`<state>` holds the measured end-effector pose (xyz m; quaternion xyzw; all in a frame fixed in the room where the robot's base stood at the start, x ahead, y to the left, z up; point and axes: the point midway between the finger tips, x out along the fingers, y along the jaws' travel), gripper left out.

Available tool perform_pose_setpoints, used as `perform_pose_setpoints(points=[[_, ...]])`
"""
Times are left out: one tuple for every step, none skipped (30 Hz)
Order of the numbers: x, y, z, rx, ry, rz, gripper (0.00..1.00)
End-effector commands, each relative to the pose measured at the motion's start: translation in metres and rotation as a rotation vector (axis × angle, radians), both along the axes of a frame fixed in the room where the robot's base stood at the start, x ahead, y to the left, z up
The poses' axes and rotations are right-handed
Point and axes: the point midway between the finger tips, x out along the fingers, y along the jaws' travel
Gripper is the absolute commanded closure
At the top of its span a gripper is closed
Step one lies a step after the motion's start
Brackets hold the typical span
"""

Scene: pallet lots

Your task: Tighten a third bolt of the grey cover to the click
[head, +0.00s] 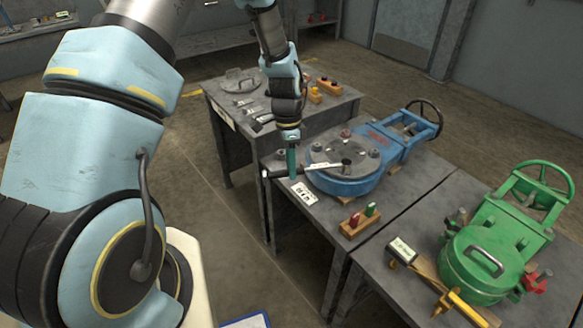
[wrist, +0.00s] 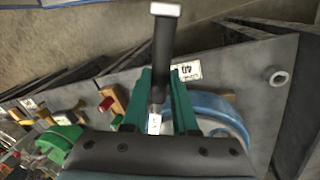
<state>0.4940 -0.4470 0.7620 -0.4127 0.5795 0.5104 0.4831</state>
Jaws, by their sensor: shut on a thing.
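A blue valve body (head: 399,151) lies on the middle bench with a round grey cover (head: 328,154) on it. Bolt heads stand around the cover's rim, one with a red top (head: 346,134) at the back and a dark one (head: 374,152) at the right. My gripper (head: 292,175) has green fingers shut on a wrench (head: 322,167) near its black handle end. In the wrist view the black handle (wrist: 162,55) runs up between the fingers (wrist: 158,100).
A wooden block (head: 360,220) with red and green pieces and a white number card (head: 304,193) are on the near bench edge. A green valve (head: 490,255) stands at the right, with a yellow tool (head: 453,303). The rear bench holds labelled tools (head: 262,122) and a lid (head: 239,86).

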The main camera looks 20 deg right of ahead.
Motion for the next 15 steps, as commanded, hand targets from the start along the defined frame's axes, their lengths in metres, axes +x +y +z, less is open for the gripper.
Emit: perform_pose_setpoints(points=[[0.0007, -0.0008, 0.0006, -0.002, -0.003, 0.0, 1.0], [0.0007, -0.0009, 0.0007, -0.002, -0.003, 0.0, 1.0], [0.0007, -0.0008, 0.0006, -0.002, -0.003, 0.0, 1.0], [0.0008, -0.0008, 0.0006, -0.002, -0.003, 0.0, 1.0], [0.0009, -0.0009, 0.0006, -0.003, -0.003, -0.001, 1.0], [0.0012, -0.001, 0.0006, -0.002, -0.003, -0.002, 1.0], [0.0016, -0.001, 0.0006, -0.002, -0.003, -0.004, 1.0], [0.002, -0.0011, 0.0006, -0.003, -0.002, -0.007, 1.0], [0.0027, -0.0013, 0.0006, -0.002, -0.002, -0.011, 1.0], [0.0033, -0.0014, 0.0006, -0.002, -0.002, -0.015, 1.0], [0.0041, -0.0016, 0.0005, -0.002, -0.002, -0.02, 1.0], [0.0052, -0.0018, 0.0006, -0.003, -0.002, -0.027, 1.0], [0.0062, -0.0021, 0.0006, -0.003, -0.003, -0.033, 1.0], [0.0071, -0.0023, 0.0006, -0.003, -0.003, -0.039, 1.0], [0.0084, -0.0027, 0.0007, -0.003, -0.003, -0.046, 1.0]])
